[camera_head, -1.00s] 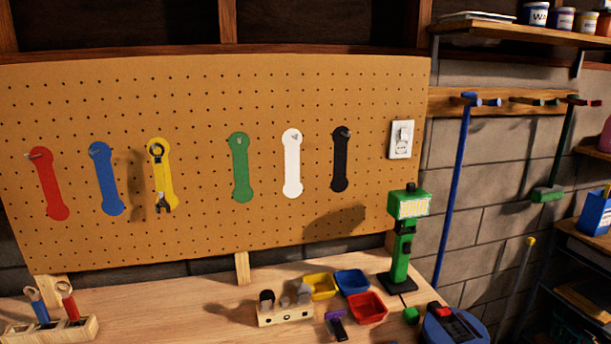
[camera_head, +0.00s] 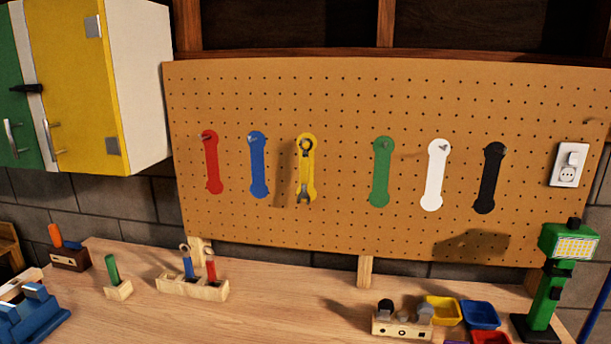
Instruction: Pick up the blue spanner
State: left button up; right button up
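The blue spanner (camera_head: 187,264) stands upright in a wooden holder (camera_head: 206,292) on the workbench, left of centre in the head view. A red-handled spanner (camera_head: 211,268) stands in the same holder, to its right. A blue spanner-shaped outline (camera_head: 258,165) is on the pegboard, with a peg at its top and no spanner on it. A metal spanner (camera_head: 306,170) hangs over the yellow outline. Neither of my grippers is in view.
The pegboard (camera_head: 480,85) stands behind the wooden workbench (camera_head: 290,290). A small block with a green handle (camera_head: 112,270) and a blue object (camera_head: 35,315) are at left. Small bins (camera_head: 480,314) and a green device (camera_head: 562,262) are at right. The bench centre is clear.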

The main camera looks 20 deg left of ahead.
aim_at(187, 261)
jog(key=u, duration=1.5)
jog(key=j, duration=0.2)
jog(key=i+z, duration=0.05)
